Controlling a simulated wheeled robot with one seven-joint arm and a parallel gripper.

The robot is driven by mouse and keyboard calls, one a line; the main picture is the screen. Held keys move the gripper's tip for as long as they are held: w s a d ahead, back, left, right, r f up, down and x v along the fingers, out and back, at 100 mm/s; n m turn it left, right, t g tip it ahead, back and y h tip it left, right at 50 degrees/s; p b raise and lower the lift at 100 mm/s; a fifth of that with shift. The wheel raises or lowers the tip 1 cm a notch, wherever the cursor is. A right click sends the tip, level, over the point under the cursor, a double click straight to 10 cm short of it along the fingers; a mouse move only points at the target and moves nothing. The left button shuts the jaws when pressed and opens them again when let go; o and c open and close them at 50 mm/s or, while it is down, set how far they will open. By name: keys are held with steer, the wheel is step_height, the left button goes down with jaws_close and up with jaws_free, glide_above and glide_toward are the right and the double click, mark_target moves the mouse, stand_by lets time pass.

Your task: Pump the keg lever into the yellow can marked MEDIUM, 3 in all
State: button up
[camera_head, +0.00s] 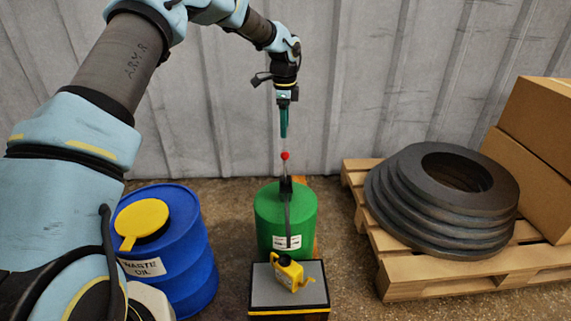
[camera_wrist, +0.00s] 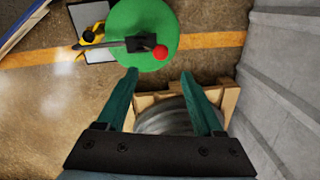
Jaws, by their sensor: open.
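The green keg (camera_head: 268,215) stands on the floor in the middle of the head view, with a dark pump on top. Its lever ends in a red knob (camera_head: 285,156). The yellow can (camera_head: 289,272) sits on a dark-edged stand (camera_head: 262,290) in front of the keg; its marking is too small to read. My gripper (camera_head: 284,136) hangs above the red knob, pointing down, apart from it. In the wrist view the fingers are open and empty (camera_wrist: 160,80), with the knob (camera_wrist: 160,53), the green keg (camera_wrist: 150,18) and the yellow can (camera_wrist: 90,38) beyond them.
A blue waste oil drum (camera_head: 190,245) with a yellow lid stands left of the keg. A wooden pallet (camera_head: 420,278) at the right bears a stack of dark rings (camera_head: 400,205) and cardboard boxes (camera_head: 535,140). A corrugated wall (camera_head: 220,110) is close behind.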

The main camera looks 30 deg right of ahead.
mark_target(285, 164)
steer(key=f, duration=0.3)
steer(key=f+b, duration=0.1)
steer(key=f, duration=0.6)
steer(key=shift+w+d+f+b, duration=0.2)
steer(key=shift+w+f+b, duration=0.1)
steer(key=shift+f+b, duration=0.1)
jaws_close()
stand_by(0.9)
